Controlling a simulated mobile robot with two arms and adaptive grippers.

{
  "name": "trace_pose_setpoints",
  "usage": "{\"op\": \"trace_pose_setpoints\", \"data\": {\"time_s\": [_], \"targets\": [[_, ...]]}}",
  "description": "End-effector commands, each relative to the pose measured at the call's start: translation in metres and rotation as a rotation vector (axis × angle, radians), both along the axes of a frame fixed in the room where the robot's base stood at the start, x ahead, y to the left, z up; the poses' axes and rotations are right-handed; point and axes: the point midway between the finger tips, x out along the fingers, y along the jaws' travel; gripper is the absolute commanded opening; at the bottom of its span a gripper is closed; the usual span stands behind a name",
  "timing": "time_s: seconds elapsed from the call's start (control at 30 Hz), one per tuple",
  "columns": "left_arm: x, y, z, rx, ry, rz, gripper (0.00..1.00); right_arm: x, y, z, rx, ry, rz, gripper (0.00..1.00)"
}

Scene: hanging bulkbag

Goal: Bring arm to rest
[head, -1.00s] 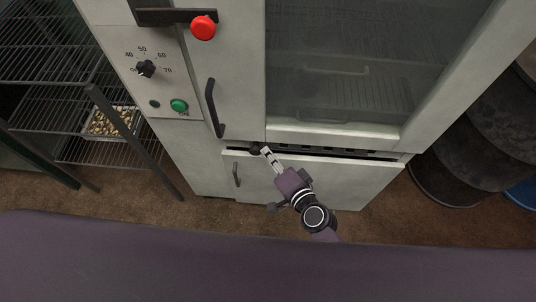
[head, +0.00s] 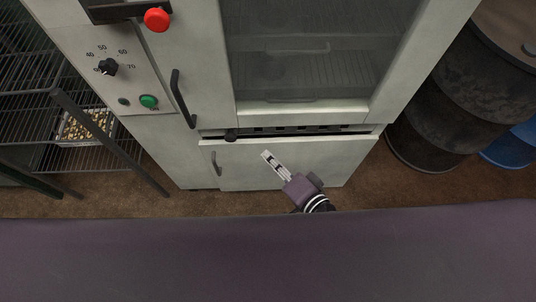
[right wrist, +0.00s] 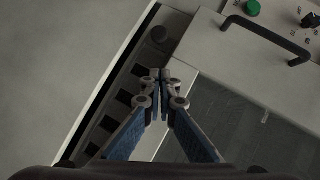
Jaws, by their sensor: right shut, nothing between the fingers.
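My right gripper (head: 268,157) is in front of the lower panel of a pale cabinet (head: 205,60), with its fingers pointing up and left. Its fingers are together and empty. My left gripper is not in view.
The cabinet carries a red button (head: 157,19), a green button (head: 149,102), a dial (head: 108,67) and a dark door handle (head: 181,99). A wire rack with a tray (head: 86,127) stands at left. A dark barrel (head: 436,95) and a blue one (head: 512,147) stand at right.

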Motion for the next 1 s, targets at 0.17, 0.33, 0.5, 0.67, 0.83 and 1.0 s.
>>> {"op": "trace_pose_setpoints", "data": {"time_s": [0.17, 0.33, 0.5, 0.67, 0.83, 1.0], "targets": [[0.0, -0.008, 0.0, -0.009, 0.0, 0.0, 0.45, 0.0, 0.0, 0.0, 0.0, 0.0, 0.0, 0.0], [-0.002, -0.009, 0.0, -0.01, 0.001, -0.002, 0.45, 0.0, 0.0, 0.0, 0.0, 0.0, 0.0, 0.0], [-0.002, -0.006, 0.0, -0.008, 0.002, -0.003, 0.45, -0.002, -0.003, -0.018, -0.036, 0.016, 0.004, 0.0], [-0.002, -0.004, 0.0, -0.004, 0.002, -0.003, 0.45, -0.018, -0.022, -0.099, -0.21, 0.091, 0.035, 0.0], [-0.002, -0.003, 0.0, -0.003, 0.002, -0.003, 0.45, -0.062, -0.063, -0.214, -0.48, 0.213, 0.121, 0.0], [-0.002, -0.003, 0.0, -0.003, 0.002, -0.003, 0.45, -0.131, -0.114, -0.313, -0.734, 0.345, 0.26, 0.0]]}}
